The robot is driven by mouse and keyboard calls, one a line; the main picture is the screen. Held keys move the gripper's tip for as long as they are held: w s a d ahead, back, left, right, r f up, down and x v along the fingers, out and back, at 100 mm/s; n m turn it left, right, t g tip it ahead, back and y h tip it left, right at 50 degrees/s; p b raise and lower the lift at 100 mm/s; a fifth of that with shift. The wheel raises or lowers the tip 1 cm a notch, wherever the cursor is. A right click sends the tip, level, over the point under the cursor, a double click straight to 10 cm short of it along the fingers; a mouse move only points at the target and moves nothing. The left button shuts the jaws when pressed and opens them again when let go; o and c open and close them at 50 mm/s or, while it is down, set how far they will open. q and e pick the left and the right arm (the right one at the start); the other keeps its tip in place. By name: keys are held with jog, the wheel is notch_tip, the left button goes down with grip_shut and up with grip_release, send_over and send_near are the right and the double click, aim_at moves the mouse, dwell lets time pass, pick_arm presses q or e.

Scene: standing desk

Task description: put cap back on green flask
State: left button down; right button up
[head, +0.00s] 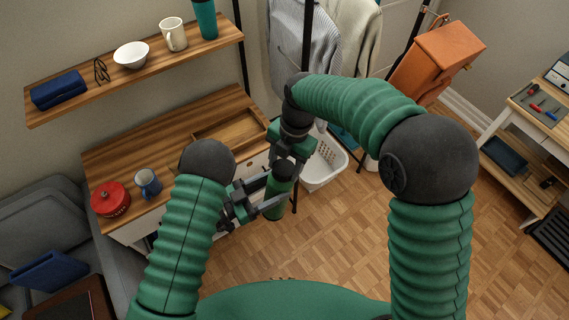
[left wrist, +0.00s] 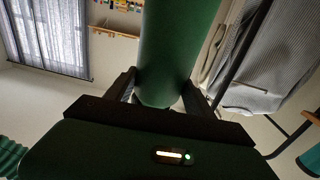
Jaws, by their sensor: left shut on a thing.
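The green flask (head: 278,197) is in front of me in the head view, close to upright, above the floor beside the desk. My left gripper (head: 272,203) is shut on its body. In the left wrist view the green flask (left wrist: 176,48) runs up from between the two fingers. The dark cap (head: 284,170) is at the flask's top end, with my right gripper (head: 287,160) around it from above. I cannot tell whether the right fingers press on the cap, nor whether the cap sits on the neck or just above it.
A shelf (head: 150,75) above holds a teal tumbler (head: 205,18), a mug and a bowl. A white basket (head: 325,165) stands behind the grippers. Open floor lies to the right.

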jog(key=c, duration=0.7)
jog(key=m, duration=0.8)
jog(key=shift+a+m, duration=0.1)
jog(key=shift+m, duration=0.2)
jog(key=m, duration=1.2)
jog(key=shift+a+m, duration=0.1)
jog(key=shift+m, duration=0.2)
jog(key=m, duration=0.6)
jog(key=shift+w, duration=0.15)
jog(key=m, duration=0.6)
jog(key=shift+m, duration=0.4)
jog(key=m, duration=0.6)
jog(key=shift+w, duration=0.15)
jog(key=m, duration=0.4)
jog(key=o, duration=1.4)
jog(key=shift+o, duration=1.1)
jog(key=shift+f, duration=0.1)
